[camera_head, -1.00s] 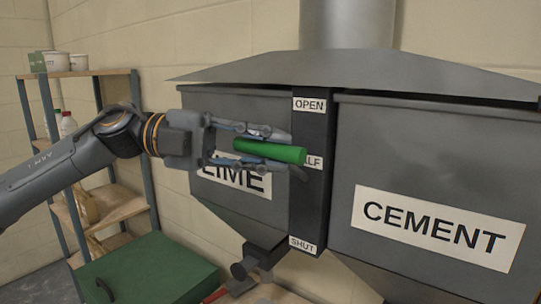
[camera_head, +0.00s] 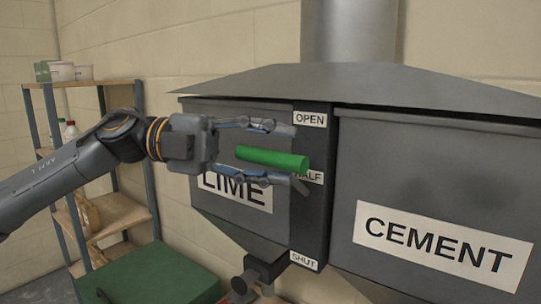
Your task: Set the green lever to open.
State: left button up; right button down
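The green lever (camera_head: 272,158) sticks out from the dark plate (camera_head: 312,225) between the two hoppers. The plate is labelled OPEN at the top, HALF in the middle and SHUT at the bottom. The lever's end is near the HALF label, slightly above it. My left gripper (camera_head: 294,157) comes in from the left with one finger above the lever and one below. Gaps show between the fingers and the lever, so the gripper is open around it. My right gripper is not in view.
The LIME hopper (camera_head: 222,120) is behind my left gripper, and the CEMENT hopper (camera_head: 440,170) is to the right. A shelf rack (camera_head: 120,215) stands at the left, with a green box (camera_head: 160,272) below. A spout (camera_head: 262,270) hangs under the LIME hopper.

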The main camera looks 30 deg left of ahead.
pick_arm(q)
jog(key=shift+a+f, duration=0.15)
jog(key=shift+s+a, duration=0.25)
jog(key=shift+a, duration=0.2)
jog(key=v, duration=1)
jog(key=shift+a, duration=0.45)
